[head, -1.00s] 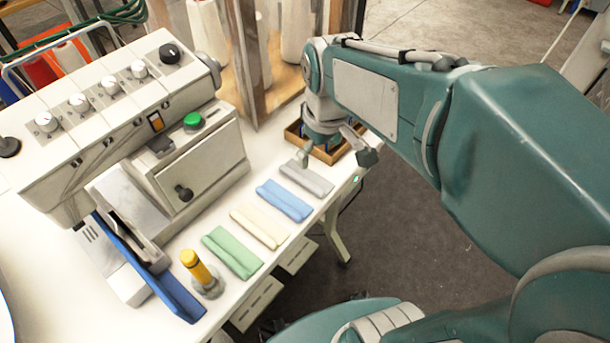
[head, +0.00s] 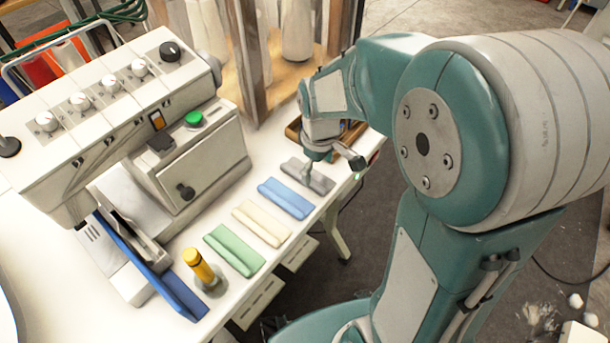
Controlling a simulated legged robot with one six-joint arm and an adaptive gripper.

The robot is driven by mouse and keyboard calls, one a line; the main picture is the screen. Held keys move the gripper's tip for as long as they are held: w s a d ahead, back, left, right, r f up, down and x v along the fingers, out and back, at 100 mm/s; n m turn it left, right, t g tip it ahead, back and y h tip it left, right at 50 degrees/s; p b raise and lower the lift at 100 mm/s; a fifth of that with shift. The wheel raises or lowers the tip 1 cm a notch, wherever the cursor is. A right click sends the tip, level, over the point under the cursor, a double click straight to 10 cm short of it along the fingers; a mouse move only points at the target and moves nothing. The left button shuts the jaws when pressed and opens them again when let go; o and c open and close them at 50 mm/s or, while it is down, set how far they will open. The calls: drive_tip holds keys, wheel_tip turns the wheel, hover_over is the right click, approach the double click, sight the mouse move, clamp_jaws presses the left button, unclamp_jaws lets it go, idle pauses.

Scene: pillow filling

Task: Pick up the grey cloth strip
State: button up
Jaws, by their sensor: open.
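The grey cloth strip (head: 322,184) lies flat on the white table at the far end of a row of folded strips. My gripper (head: 332,170) is open, low over the strip, pointing down. One finger stands in front of the strip's middle and hides part of it. The other finger reaches out to the right, near the table edge. I cannot tell whether a fingertip touches the cloth.
A blue strip (head: 287,198), a cream strip (head: 261,223) and a green strip (head: 234,250) lie nearer. A wooden tray (head: 293,131) is partly hidden behind my gripper. A sewing machine (head: 120,105) stands left, with a yellow-topped post (head: 199,265) near the front.

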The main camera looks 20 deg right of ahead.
sight(318, 178)
drive_tip(key=shift+f, duration=1.55)
drive_tip(key=shift+s, duration=0.1)
drive_tip(key=c, duration=1.1)
drive_tip(key=shift+c, duration=0.2)
drive_tip(key=shift+r, duration=0.15)
